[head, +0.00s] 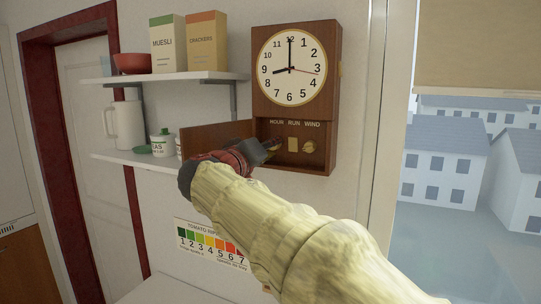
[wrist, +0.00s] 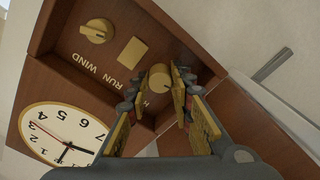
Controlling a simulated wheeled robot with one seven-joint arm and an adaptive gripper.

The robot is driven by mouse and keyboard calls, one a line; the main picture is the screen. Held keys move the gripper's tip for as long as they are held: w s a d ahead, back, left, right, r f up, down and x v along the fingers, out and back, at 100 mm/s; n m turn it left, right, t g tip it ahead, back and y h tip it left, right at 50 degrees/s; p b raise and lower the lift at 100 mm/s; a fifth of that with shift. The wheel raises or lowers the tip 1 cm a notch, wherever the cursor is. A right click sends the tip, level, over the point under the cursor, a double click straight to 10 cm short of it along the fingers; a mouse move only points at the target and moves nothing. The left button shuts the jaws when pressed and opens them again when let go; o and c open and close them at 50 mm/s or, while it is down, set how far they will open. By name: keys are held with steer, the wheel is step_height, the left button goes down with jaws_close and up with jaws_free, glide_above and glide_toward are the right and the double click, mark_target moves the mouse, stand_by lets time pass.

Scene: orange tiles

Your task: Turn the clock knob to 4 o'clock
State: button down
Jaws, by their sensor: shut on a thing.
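The wooden wall clock (head: 333,85) has a white dial (head: 302,91) with its short dark hand pointing left and slightly down, between 8 and 9. The long dark hand points at 12 and a thin red hand lies near 3. Part of the dial (wrist: 50,118) shows upside down in the wrist view. My gripper (wrist: 165,84) is shut on the brass hour knob (wrist: 160,75), one finger on each side. In the head view my gripper (head: 270,148) reaches into the clock's lower compartment and partly covers that knob.
The compartment also holds a brass RUN plate (head: 293,145) and a WIND knob (head: 308,147). The open wooden door (head: 205,137) stands to the left of my gripper. Shelves (head: 170,77) with boxes and a jug (head: 126,125) are further left; a window is at right.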

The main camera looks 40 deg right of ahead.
steer(key=shift+n+p, duration=6.55)
steer(key=shift+n, duration=7.15)
steer(key=shift+f, duration=0.1)
steer(key=c, duration=2)
jaws_free()
steer(key=shift+o, duration=0.8)
